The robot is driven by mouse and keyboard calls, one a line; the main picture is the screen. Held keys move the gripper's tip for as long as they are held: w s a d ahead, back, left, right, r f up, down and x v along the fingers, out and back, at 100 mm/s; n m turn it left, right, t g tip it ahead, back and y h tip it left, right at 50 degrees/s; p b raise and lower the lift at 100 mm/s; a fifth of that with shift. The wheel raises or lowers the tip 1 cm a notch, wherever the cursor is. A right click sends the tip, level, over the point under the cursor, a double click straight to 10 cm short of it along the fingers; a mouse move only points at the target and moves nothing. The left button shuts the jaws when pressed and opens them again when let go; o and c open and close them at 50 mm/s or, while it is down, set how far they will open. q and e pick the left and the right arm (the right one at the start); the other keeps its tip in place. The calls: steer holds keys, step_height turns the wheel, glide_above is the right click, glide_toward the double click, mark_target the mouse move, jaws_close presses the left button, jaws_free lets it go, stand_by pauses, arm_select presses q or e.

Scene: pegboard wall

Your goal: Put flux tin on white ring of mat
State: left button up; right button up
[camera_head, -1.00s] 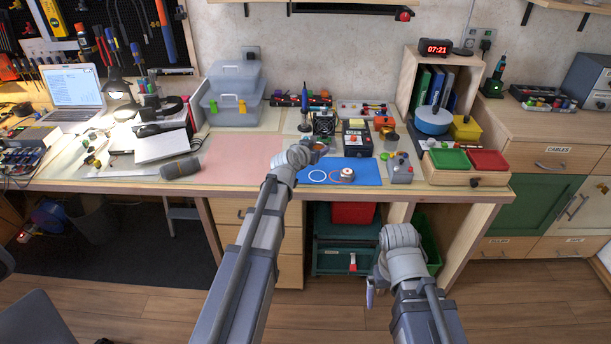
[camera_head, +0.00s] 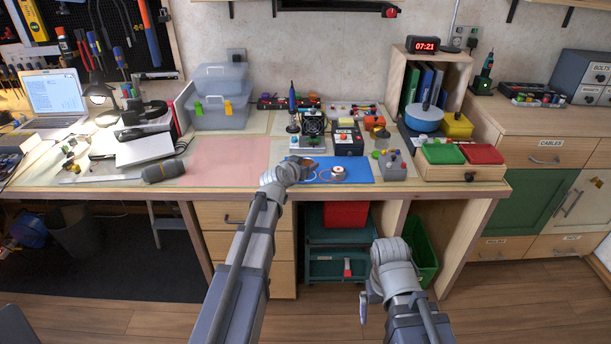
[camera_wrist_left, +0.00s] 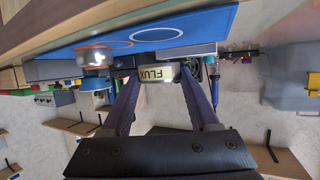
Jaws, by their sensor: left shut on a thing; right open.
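The flux tin (camera_wrist_left: 157,74), a small pale tin with a FLUX label, is between the closed fingers of my left gripper (camera_wrist_left: 160,82) in the upside-down left wrist view. In the head view my left gripper (camera_head: 304,162) is over the left part of the blue mat (camera_head: 358,169), its wrist hiding most of the tin. The white ring (camera_wrist_left: 158,34) is empty, and the tin appears apart from the mat. A spool (camera_head: 338,173) stands at the orange ring to the right. My right gripper (camera_head: 364,308) is open and low, in front of the bench.
Behind the mat stand a small fan unit (camera_head: 314,124) and a black box (camera_head: 348,141). A grey control box (camera_head: 394,166) is right of the mat. A pink mat (camera_head: 225,163) at left is clear. Green and red trays (camera_head: 462,173) stand at the right.

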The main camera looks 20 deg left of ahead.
arm_select(q)
step_height(320, 180, down, 3)
steer(key=shift+f+b, duration=0.15)
steer(key=shift+b, duration=1.05)
steer(key=o, duration=1.4)
steer(key=shift+r+p, duration=0.3)
steer(key=shift+r, duration=0.05)
steer(key=p+v, duration=0.4)
steer(key=v, duration=0.8)
steer(key=shift+f, duration=0.15)
